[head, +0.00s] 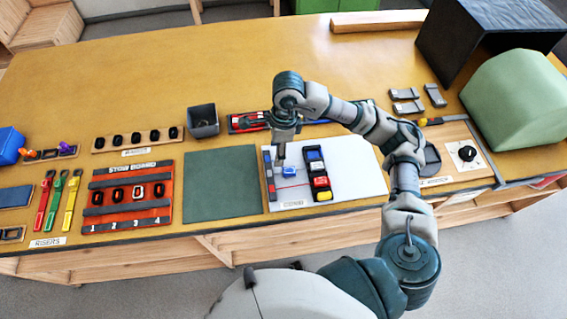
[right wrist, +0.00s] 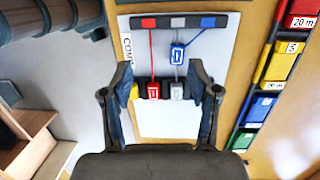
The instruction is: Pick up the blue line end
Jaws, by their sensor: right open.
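The blue line end (right wrist: 177,55) is a small blue block with a white mark, lying on the white board (right wrist: 185,120). A blue line runs from it to the blue part of a bar at the board's edge. In the head view the blue line end (head: 290,171) lies left of a dark rack (head: 318,172). My right gripper (head: 281,154) is open and empty above the board's left part, close to the blue line end. In the right wrist view its fingers (right wrist: 160,80) stand wide apart, with the blue line end beyond them. My left gripper is not in view.
A red line end (right wrist: 153,90) and a grey one (right wrist: 177,91) sit at the rack. A green mat (head: 221,183) and the red stow board (head: 127,193) lie left. A grey bin (head: 203,121) stands behind. Long coloured pieces (head: 250,121) lie just behind the board.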

